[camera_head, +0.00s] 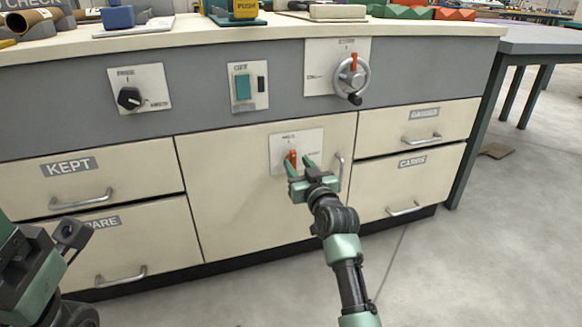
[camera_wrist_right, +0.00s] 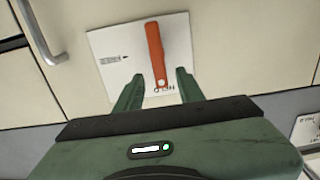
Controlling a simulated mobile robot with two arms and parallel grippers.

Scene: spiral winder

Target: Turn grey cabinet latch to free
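The latch is a red-orange lever (camera_head: 291,158) on a white plate (camera_head: 315,140) on the cream cabinet door. A second label with an arrow is too small to read. My right gripper (camera_head: 301,164) is open at the plate. In the wrist view its fingers (camera_wrist_right: 158,92) stand either side of the lever's lower end, with gaps. My left arm shows at the lower left; its fingertips cannot be made out.
A vertical door handle (camera_head: 340,172) is close right of the plate. Drawers with handles flank the door. The grey panel above carries a black knob (camera_head: 130,98), a teal switch (camera_head: 243,87) and a handwheel (camera_head: 350,76). Open floor (camera_head: 480,240) lies at right.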

